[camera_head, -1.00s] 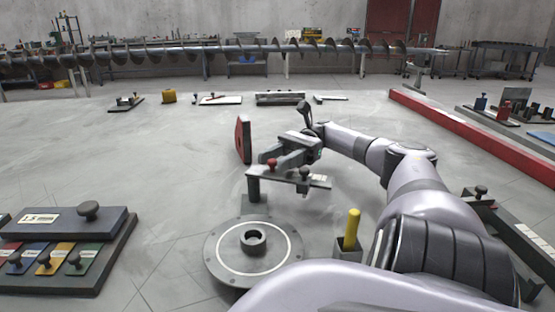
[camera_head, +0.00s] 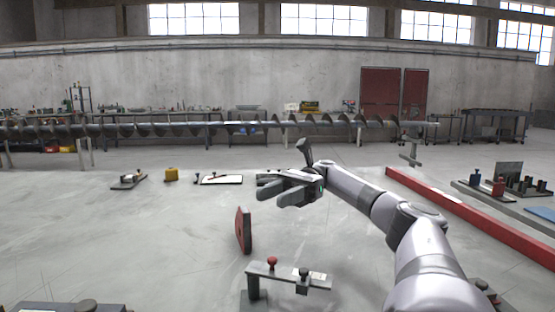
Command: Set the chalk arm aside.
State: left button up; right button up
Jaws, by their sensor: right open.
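A flat grey arm (camera_head: 288,276), which looks like the chalk arm, stands on the work surface at the bottom centre of the head view. It has a red knob (camera_head: 272,262), a dark knob (camera_head: 305,273), a pale label and a short post under its left end. My right gripper (camera_head: 270,195) is open and empty, above and beyond this arm and apart from it. Its fingers point left. My left gripper is not in view.
A red disc (camera_head: 243,230) stands on edge left of centre. A red rail (camera_head: 450,211) bounds the right side. The surface at left is mostly clear.

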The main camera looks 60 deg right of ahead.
notch_tip(320, 180, up, 6)
jog(key=shift+f, duration=0.15)
